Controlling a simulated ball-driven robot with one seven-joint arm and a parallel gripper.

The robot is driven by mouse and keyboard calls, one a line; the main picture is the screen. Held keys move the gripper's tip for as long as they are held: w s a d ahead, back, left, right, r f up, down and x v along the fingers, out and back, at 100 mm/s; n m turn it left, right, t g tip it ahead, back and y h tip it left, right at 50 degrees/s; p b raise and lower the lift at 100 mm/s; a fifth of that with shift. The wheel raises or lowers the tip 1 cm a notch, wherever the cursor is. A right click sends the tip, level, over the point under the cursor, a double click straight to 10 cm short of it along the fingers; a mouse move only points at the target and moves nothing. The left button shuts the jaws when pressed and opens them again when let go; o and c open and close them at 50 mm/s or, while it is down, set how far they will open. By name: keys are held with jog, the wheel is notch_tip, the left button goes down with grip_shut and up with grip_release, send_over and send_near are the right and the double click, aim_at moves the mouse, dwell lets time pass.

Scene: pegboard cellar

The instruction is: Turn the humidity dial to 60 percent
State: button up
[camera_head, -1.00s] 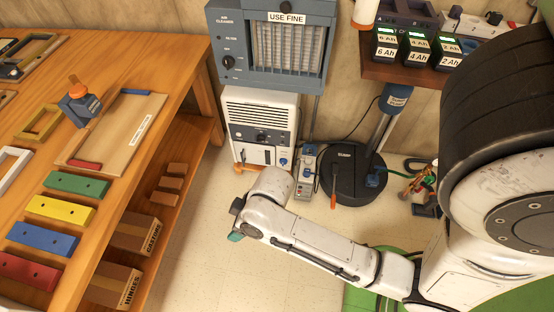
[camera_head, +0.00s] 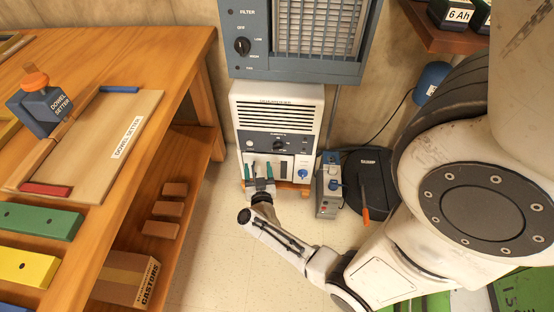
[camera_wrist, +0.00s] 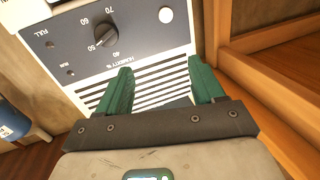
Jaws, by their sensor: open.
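The white dehumidifier (camera_head: 307,100) stands on the floor against the wall, with a dark blue-grey front panel. Its black humidity dial (camera_head: 279,146) sits mid-panel. In the wrist view, the dial (camera_wrist: 104,33) is at upper left, with 40, 60 and 70 readable around it and "HUMIDITY %" beside it. The dial's pointer seems near the 50 side, but I cannot read it exactly. My gripper (camera_head: 262,171) is open and empty, in front of the unit below the dial. In the wrist view its green fingers (camera_wrist: 160,82) are apart over the vent slats, not touching the dial.
An air cleaner (camera_head: 300,65) hangs above the dehumidifier. A wooden workbench (camera_head: 170,60) with shelves stands on the left. A power strip (camera_head: 328,185) and a black round base (camera_head: 367,180) stand on the right. Pale floor is clear between bench and arm.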

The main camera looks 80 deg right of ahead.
aim_at(278, 149)
jog(key=s+d+f+m+g+h+b, duration=0.1)
jog(key=s+d+f+m+g, duration=0.15)
jog(key=s+g, duration=0.2)
jog(key=d+b, duration=0.1)
jog(key=d, duration=0.2)
jog(key=d+b, duration=0.1)
jog(key=d, duration=0.2)
jog(key=d+b, duration=0.2)
jog(key=d, duration=0.1)
jog(key=shift+d+f, duration=0.25)
jog(key=shift+d, duration=0.05)
jog(key=shift+c, duration=0.5)
jog(key=c, duration=0.9)
